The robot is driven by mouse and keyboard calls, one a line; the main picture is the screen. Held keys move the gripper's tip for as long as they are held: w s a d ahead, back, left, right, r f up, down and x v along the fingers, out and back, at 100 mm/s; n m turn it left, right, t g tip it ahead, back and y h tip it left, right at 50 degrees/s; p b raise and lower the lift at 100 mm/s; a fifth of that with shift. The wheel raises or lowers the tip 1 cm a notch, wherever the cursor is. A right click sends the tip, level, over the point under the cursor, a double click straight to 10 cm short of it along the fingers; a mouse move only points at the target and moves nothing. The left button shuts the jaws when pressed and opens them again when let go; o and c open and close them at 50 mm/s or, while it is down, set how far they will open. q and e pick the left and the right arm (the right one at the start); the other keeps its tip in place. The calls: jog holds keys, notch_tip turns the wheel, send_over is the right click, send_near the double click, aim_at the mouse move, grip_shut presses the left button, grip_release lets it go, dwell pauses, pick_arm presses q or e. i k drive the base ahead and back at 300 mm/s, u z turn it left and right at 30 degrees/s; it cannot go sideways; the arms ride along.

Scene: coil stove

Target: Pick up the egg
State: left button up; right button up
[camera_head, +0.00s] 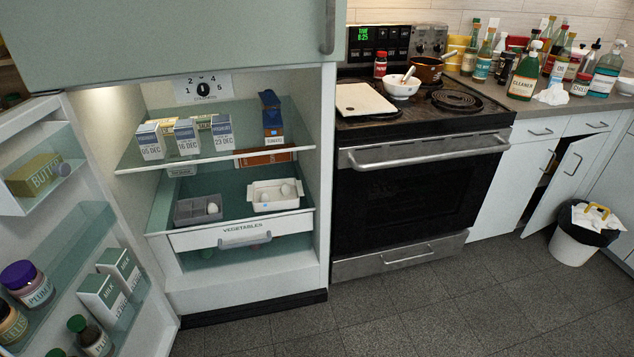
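A white egg (287,190) sits in the white tray (258,205) inside the open fridge. A second pale, egg-like shape (264,197) lies to its left in the same tray. Another white egg (212,208) sits in the right part of the grey carton (185,219), just left of the white tray. Both containers are above the drawer labelled VEGETABLES (243,228), under the upper shelf. Neither of my grippers shows in this view.
The fridge door (75,165) stands open on the left, with jars and cartons on its racks. Small cartons stand on the glass shelf (215,154). The stove (420,190) is to the right, holding a bowl (402,88) and a board. The floor in front is clear.

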aim_at(264, 197)
jog(key=u, duration=0.15)
jog(key=i, duration=1.35)
jog(key=u, duration=0.75)
